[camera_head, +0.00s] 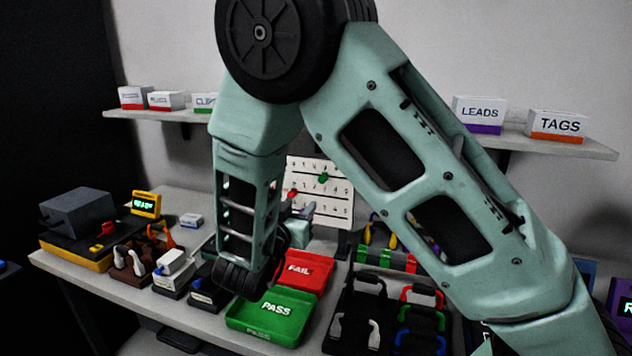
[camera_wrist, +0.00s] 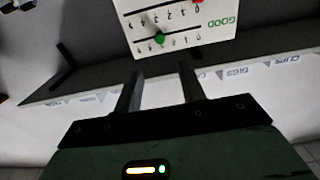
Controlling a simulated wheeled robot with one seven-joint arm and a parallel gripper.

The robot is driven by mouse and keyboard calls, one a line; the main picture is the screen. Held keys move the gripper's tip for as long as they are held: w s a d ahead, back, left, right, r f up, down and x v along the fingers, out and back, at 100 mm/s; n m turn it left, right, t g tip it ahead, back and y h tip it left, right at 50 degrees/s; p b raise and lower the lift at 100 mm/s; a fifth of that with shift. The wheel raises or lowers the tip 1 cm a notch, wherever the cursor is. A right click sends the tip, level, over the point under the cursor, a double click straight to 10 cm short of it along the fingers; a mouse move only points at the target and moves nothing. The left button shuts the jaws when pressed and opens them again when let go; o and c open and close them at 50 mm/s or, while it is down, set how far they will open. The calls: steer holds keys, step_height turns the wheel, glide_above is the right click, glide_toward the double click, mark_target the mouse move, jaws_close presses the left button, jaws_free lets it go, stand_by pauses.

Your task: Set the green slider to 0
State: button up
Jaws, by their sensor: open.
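A white slider board (camera_head: 337,209) stands upright at the back of the bench, and part of it shows at the top of the wrist view (camera_wrist: 195,42). The green slider knob (camera_head: 323,178) sits partway along its numbered track; it also shows in the wrist view (camera_wrist: 160,38). I cannot read its exact setting. A red knob (camera_head: 292,193) is on another track. My gripper (camera_wrist: 160,68) is open and empty. In the wrist view the green knob lies just beyond the fingertips, in line with the gap, with no visible contact. My arm hides part of the board in the head view.
A green PASS tray (camera_head: 262,331) and red FAIL tray (camera_head: 325,263) lie in front of the board. Connectors and devices stand left. Shelves with labelled boxes (camera_head: 479,114) hang behind.

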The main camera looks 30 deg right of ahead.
mark_target(321, 179)
steer(key=p+x, duration=0.3)
steer(key=x, duration=1.1)
steer(key=shift+w, duration=0.1)
jaws_close()
steer(key=w+a, duration=0.1)
steer(key=w, duration=0.1)
steer(key=w+a, duration=0.2)
steer(key=w+a+b, duration=0.1)
steer(key=w+a, duration=0.1)
steer(key=w, duration=0.1)
steer(key=shift+a, duration=0.15)
steer(key=shift+w+a+r, duration=0.1)
steer(key=shift+w+a, duration=0.1)
